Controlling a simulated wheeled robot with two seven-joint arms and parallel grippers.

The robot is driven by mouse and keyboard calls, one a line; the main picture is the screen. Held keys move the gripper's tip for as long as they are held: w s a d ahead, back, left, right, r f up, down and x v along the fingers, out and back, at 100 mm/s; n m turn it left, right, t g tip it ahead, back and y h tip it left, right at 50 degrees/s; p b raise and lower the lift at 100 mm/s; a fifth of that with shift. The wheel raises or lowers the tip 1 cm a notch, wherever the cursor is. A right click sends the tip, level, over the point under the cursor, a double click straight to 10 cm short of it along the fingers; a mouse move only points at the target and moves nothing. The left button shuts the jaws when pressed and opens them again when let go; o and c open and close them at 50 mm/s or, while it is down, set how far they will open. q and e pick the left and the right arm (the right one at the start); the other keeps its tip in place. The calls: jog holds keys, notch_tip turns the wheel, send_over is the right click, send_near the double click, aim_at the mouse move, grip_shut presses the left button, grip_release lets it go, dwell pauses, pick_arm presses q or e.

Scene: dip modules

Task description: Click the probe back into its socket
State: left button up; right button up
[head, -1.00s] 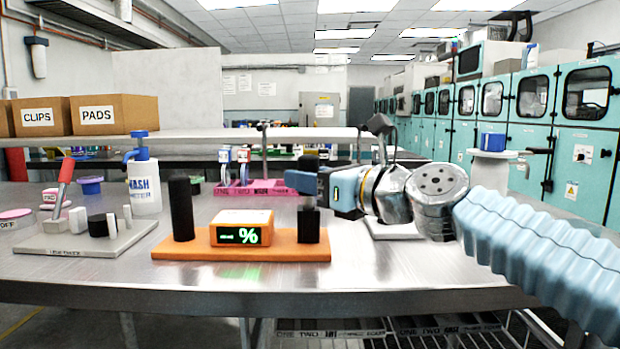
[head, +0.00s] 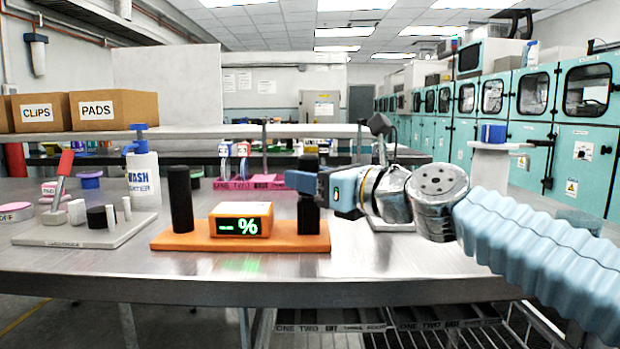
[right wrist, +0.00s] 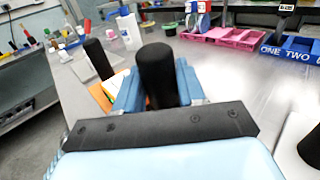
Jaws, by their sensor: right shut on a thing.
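An orange base (head: 285,240) lies on the steel table, with a display box (head: 240,221) showing a green % sign and an upright black cylinder (head: 181,200) at its left. The black probe (head: 308,163) is upright at the base's right end. My right gripper (head: 318,186) is shut around it from the right. The right wrist view shows the probe (right wrist: 157,75) between the blue fingers. Below the fingers, a dark block, the socket (head: 308,217), stands on the base. The fingers hide the join, so I cannot tell whether the probe is fully seated. My left gripper is not in view.
A grey board with a red-handled lever (head: 64,178) and a white wash bottle (head: 143,182) stand left. Pink trays (head: 250,183) lie behind the base. The table front (head: 230,278) is clear. A white stand with a blue block (head: 492,133) is at the right.

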aim_at(310, 155)
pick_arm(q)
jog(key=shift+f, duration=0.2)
pick_arm(e)
jog(key=shift+f, duration=0.2)
jog(key=shift+c, duration=0.4)
jog(key=o, duration=1.8)
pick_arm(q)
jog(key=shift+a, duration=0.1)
pick_arm(e)
notch_tip(310, 155, up, 5)
jog(key=p, duration=0.5)
jog(key=shift+r, duration=0.1)
notch_tip(310, 155, up, 4)
jog(key=p, duration=0.4)
jog(key=shift+p, duration=0.35)
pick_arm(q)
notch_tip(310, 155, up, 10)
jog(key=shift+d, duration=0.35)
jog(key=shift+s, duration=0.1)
